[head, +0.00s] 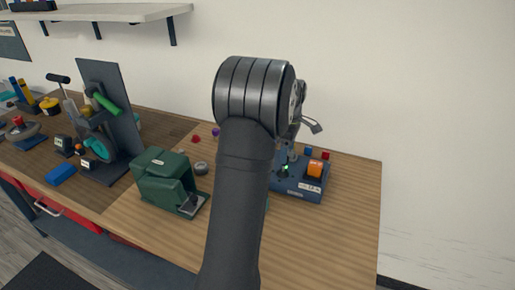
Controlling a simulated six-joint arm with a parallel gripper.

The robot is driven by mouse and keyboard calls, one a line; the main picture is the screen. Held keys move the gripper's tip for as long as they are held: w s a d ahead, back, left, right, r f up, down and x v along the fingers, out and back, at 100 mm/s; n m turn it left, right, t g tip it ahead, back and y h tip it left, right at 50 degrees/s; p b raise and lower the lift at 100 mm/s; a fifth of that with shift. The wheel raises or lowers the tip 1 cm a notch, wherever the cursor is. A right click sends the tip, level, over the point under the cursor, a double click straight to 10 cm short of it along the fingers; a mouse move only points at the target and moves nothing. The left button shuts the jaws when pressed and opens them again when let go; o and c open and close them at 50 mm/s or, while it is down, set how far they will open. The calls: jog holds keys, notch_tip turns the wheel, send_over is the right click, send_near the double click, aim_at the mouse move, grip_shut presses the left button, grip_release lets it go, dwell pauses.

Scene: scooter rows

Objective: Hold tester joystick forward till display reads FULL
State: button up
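A blue box (311,194) with an orange part (315,168) on top stands on the right of the wooden bench in the head view. A small green light and a small pale label or display (309,188) show on it, too small to read. My arm hides its left part, and I cannot make out a joystick. My gripper (312,125) shows partly behind my wrist, above the box. It is too small and too hidden to tell whether it is open or touches anything.
A dark green machine (163,178) stands left of my arm. Further left are a dark upright panel (110,100) with a scooter-like part, a blue block (61,174) and other parts. Small red, blue and purple pieces lie behind. The bench's front right (320,240) is clear.

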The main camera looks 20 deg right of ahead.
dwell(0.3)
jog(key=shift+s+a, duration=1.3)
jog(key=shift+a, duration=0.05)
notch_tip(320, 180, up, 7)
dwell(0.5)
notch_tip(320, 180, down, 7)
jog(key=shift+f, duration=0.1)
jog(key=shift+d, duration=0.1)
dwell(0.6)
jog(key=shift+r, duration=0.2)
